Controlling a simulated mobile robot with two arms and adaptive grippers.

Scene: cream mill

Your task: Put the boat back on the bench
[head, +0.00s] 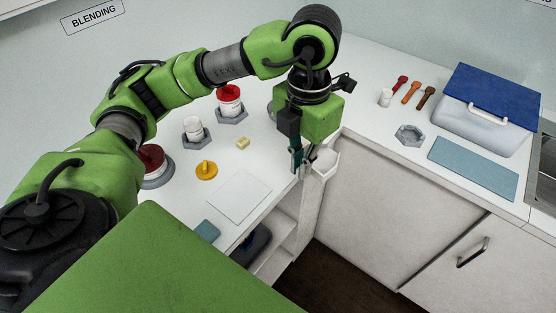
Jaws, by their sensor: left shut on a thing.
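The boat (326,162) is a small white open dish. My left gripper (303,162) points down and is shut on it at the dish's left side. The boat is close to the inner corner of the white bench (262,150), by its front edge. I cannot tell whether it touches the bench or hangs just above or past the edge. The gripper's body hides part of the bench behind. My right gripper is not in view.
A white square mat (239,196), a yellow knobbed piece (206,171), a small yellow block (242,143) and red-topped jars (229,98) stand on the left bench.

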